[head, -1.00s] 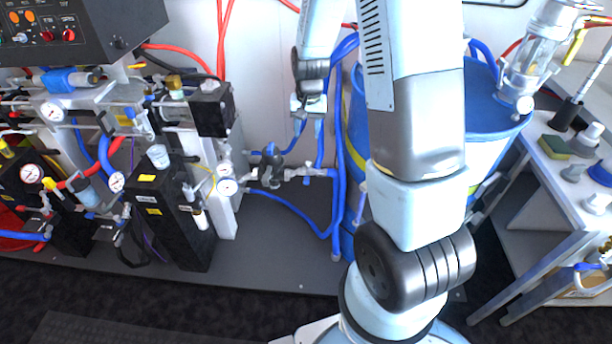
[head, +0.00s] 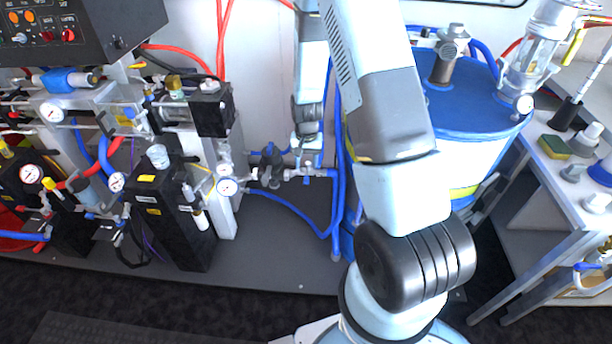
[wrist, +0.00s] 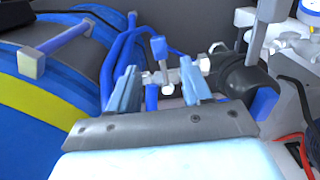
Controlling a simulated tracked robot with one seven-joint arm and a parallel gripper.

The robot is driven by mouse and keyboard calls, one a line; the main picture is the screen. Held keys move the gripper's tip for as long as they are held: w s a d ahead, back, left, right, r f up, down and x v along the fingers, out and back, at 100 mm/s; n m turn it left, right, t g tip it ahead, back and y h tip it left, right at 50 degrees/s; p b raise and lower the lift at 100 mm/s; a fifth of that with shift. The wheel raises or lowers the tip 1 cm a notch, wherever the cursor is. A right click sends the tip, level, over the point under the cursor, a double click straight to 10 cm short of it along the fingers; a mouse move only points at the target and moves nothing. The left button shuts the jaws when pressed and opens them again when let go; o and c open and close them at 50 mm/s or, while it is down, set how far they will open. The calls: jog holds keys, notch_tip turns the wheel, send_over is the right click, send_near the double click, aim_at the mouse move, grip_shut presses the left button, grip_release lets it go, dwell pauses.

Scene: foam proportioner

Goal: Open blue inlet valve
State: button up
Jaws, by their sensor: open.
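The inlet valve's small blue handle (wrist: 159,47) stands upright on a metal pipe fitting in the wrist view. It appears between my gripper's two fingers (wrist: 157,70), which are apart with nothing held. I cannot tell whether the fingers reach around the handle or stop short of it. In the head view my gripper (head: 306,143) points down just above the pipe line (head: 300,173) beside the blue hoses. It partly hides the valve there.
A blue drum (head: 470,118) stands to the right, behind my arm. A dark round fitting (wrist: 246,82) sits close right of the fingers. Blue hoses (wrist: 122,45) run close on the left. The black pump unit with gauges (head: 172,215) stands left. Grey floor in front is clear.

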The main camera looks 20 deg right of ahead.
aim_at(306, 178)
jog(key=shift+f, duration=3.15)
jog(key=shift+c, duration=0.3)
grip_shut()
